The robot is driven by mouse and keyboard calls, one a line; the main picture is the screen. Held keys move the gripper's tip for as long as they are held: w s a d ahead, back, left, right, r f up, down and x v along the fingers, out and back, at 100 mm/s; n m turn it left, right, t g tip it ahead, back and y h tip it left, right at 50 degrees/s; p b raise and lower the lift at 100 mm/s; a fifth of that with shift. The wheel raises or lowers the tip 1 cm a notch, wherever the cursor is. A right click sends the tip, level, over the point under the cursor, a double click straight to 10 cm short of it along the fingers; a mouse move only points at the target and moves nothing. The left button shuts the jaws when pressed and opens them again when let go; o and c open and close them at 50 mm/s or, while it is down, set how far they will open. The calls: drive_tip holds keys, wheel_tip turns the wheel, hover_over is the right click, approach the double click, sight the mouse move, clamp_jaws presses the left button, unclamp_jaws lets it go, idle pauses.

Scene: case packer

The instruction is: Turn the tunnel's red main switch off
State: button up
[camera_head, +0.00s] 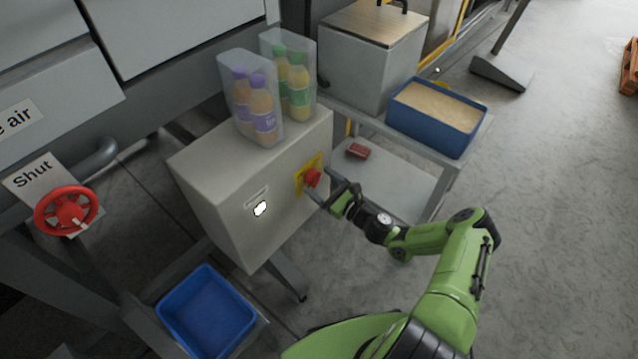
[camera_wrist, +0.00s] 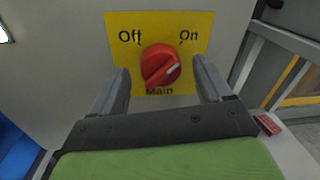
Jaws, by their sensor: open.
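The red main switch (camera_head: 312,178) is a round knob on a yellow plate (camera_head: 299,184) on the front of a grey cabinet (camera_head: 215,165). In the wrist view the knob (camera_wrist: 160,66) sits between the words Off, at upper left, and On, at upper right, above the word Main. Its pale mark slants toward the upper right, the On side. My gripper (camera_head: 322,184) is open in front of the plate. In the wrist view its fingers (camera_wrist: 161,72) stand one on each side of the knob, with gaps showing. Whether the fingertips reach the plate is unclear.
Two clear bins of bottles (camera_head: 251,100) stand on the cabinet. A trolley with a blue tray (camera_head: 412,132) and a small red object (camera_head: 358,151) is at right. A red handwheel (camera_head: 66,211) is at left, a blue bin (camera_head: 206,312) below.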

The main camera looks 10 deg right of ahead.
drive_tip(key=shift+w+a, duration=0.35)
drive_tip(key=shift+w, duration=0.15)
drive_tip(key=c, duration=1)
drive_tip(key=shift+n, duration=0.3)
drive_tip(key=n+b, duration=0.1)
drive_tip(key=n, duration=0.3)
drive_tip(key=shift+f+y+b, duration=0.2)
drive_tip(key=shift+y+b, duration=0.1)
drive_tip(key=shift+b, duration=0.1)
drive_tip(key=n+b, duration=0.1)
drive_tip(key=n, duration=0.3)
drive_tip(key=shift+s+a+f+n+b, duration=0.1)
drive_tip(key=shift+n+b, duration=0.2)
drive_tip(key=n+b, duration=0.1)
drive_tip(key=n, duration=0.3)
drive_tip(key=shift+f+n+y+b, duration=0.1)
drive_tip(key=shift+n+y+b, duration=0.25)
drive_tip(key=shift+n+y, duration=0.05)
drive_tip(key=n+b, duration=0.1)
drive_tip(key=n, duration=0.3)
drive_tip(key=shift+n, duration=0.3)
